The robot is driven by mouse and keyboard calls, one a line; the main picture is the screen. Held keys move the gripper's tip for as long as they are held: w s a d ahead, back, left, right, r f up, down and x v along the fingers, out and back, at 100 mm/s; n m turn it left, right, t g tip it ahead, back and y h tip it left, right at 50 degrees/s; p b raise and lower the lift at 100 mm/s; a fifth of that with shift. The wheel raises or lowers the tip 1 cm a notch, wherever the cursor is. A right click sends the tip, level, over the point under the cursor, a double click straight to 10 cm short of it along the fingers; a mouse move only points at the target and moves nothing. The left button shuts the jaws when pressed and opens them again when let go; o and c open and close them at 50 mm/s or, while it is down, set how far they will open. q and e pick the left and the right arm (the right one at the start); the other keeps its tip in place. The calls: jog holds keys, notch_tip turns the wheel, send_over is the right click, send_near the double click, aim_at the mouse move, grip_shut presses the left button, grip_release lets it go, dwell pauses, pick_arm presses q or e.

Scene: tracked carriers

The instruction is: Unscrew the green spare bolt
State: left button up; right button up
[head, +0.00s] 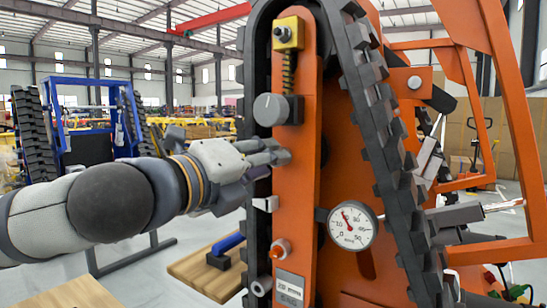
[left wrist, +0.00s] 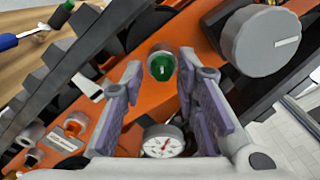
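The green spare bolt (left wrist: 161,68) sits in a pale round collar on the orange carrier plate in the left wrist view. In the head view it is hidden behind my left gripper. My left gripper (head: 275,156) is in front of the orange upright (head: 296,190), below the grey knob. In the left wrist view its two fingers (left wrist: 160,80) are spread apart, with the bolt showing in the gap between the tips. Nothing is held. I cannot tell how far the tips are from the bolt. My right gripper is not in view.
A grey dial knob (head: 271,109) is just above the left gripper. A white gauge (head: 352,226) and an orange-capped fitting (head: 280,250) are below. Black tracks (head: 365,130) flank the upright. A wooden surface (head: 190,272) with a blue-handled item (head: 228,243) lies lower left.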

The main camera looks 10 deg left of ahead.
pick_arm(q)
jog(key=m+p, duration=0.9)
jog(key=m, duration=1.9)
jog(key=shift+r, duration=0.1)
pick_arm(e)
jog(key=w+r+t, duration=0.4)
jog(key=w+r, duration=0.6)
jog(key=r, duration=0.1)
pick_arm(q)
jog(key=shift+s+r, duration=0.1)
